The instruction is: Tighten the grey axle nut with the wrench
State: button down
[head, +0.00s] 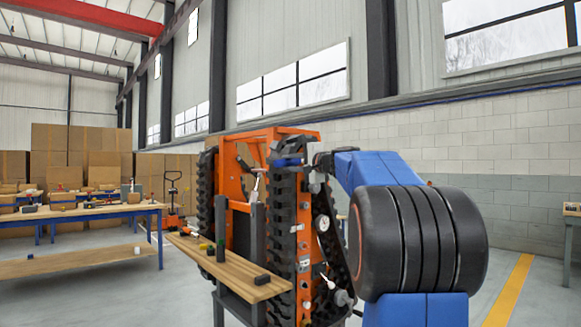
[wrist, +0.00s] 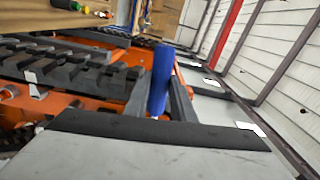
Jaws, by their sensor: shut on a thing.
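My gripper (wrist: 160,62) is shut on a blue handle (wrist: 160,85), which stands between its two grey fingers in the wrist view. I take this handle to be the wrench; its working end is not clearly visible. In the head view my blue arm reaches to the near side of an orange tracked carrier (head: 262,146), and a blue piece (head: 288,160) shows at the carrier's top. Several pale round parts sit along the carrier's side, such as a round disc (head: 322,222) and a lower knob (head: 341,297). I cannot tell which is the grey axle nut.
Black toothed tracks (head: 205,195) stand upright on the carrier. A wooden shelf (head: 235,273) with small coloured items juts out at its front left. A workbench (head: 80,213) stands far left, with stacked cartons behind. The floor right of my arm is clear.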

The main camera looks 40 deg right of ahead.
jog(key=shift+r, duration=0.1)
jog(key=shift+r+m, duration=0.6)
jog(key=shift+r, duration=0.1)
jog(key=shift+r+m, duration=0.6)
jog(key=shift+r, duration=0.2)
jog(key=shift+r, duration=0.1)
jog(key=shift+d+r+m, duration=0.15)
jog(key=shift+r+m, duration=0.35)
jog(key=shift+r, duration=0.15)
jog(key=shift+r, duration=0.1)
jog(key=shift+d+r+m, duration=0.2)
jog(key=shift+r+m, duration=0.4)
jog(key=shift+r, duration=0.05)
